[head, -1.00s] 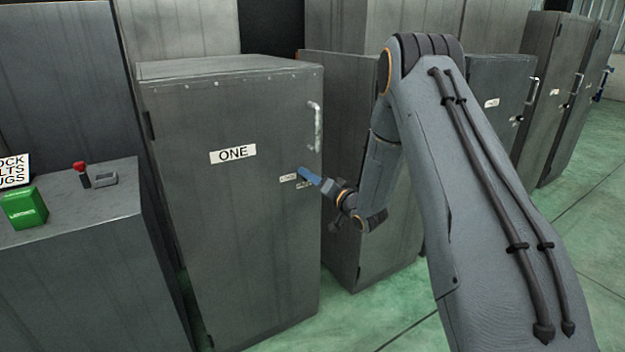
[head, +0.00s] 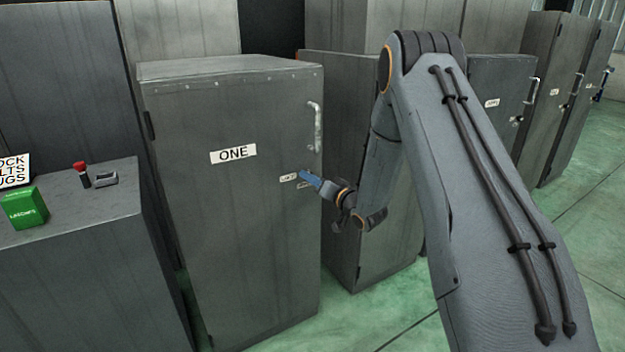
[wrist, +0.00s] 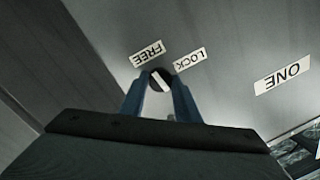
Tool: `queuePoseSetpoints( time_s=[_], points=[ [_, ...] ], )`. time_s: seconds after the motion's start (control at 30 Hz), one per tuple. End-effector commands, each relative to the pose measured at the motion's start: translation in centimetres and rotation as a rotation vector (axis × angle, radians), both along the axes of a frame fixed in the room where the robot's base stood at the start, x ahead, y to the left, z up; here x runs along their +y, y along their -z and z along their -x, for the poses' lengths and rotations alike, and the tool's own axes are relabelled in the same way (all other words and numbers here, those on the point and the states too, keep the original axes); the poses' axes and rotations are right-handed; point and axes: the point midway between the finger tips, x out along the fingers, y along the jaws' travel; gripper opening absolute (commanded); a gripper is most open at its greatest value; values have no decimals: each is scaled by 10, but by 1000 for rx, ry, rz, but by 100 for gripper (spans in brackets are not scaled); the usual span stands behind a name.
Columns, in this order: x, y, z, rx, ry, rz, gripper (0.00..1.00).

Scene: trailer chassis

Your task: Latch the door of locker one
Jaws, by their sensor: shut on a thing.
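The door of locker one (head: 235,230) is a grey metal panel with a "ONE" label (head: 233,154) and a vertical handle (head: 315,127) at its upper right. It looks shut flush with the locker. My gripper (head: 305,176) is at the door's right side, below the handle. In the wrist view its blue fingers (wrist: 160,95) are shut on a round dark latch knob (wrist: 161,78) with a white bar mark. The mark points between the "FREE" label (wrist: 146,54) and the "LOCK" label (wrist: 189,60). In the head view the fingers hide the knob.
A grey cabinet (head: 70,215) at left carries a green box (head: 24,208), a red-topped lever (head: 81,172) and a sign (head: 14,171). More grey lockers (head: 550,85) stand at right. Green floor (head: 590,220) is open at right.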

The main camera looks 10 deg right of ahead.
Motion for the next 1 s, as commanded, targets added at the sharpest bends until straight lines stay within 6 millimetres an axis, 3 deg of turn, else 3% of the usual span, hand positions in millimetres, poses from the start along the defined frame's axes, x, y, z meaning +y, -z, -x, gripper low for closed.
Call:
queuePoseSetpoints(
  time_s=[1.0],
  points=[
    [2,-2,0,-293,1,906,7]
  ],
)
